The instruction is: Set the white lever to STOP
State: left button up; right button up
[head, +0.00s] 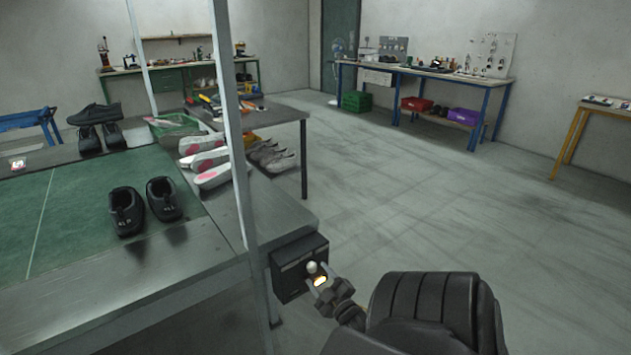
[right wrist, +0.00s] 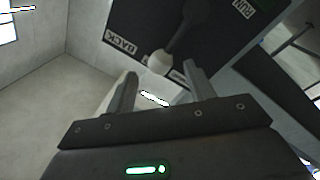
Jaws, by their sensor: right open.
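The white lever's round knob (head: 313,267) stands out from a dark control box (head: 286,284) at the bench's corner post. In the right wrist view the knob (right wrist: 160,63) hangs on a dark stem on the black panel (right wrist: 150,20). It lies between a label that seems to read BACK (right wrist: 121,44) and a label partly hidden by a finger. A RUN label (right wrist: 243,9) is at the upper right. My right gripper (right wrist: 160,72) is open, its fingers on either side of the knob; contact cannot be told. My left gripper is out of view.
A vertical post (head: 238,170) rises beside the box. The bench with a green mat (head: 75,215) bears dark shoes (head: 127,211); lighter shoes (head: 213,175) lie by its right edge. Open floor (head: 420,200) lies to the right.

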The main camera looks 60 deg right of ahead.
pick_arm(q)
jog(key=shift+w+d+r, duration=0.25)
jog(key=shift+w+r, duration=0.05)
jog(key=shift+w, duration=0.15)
pick_arm(e)
jog(key=v, duration=0.7)
jog(key=shift+s, duration=0.3)
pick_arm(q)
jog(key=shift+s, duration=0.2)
pick_arm(e)
jog(key=shift+a, duration=0.1)
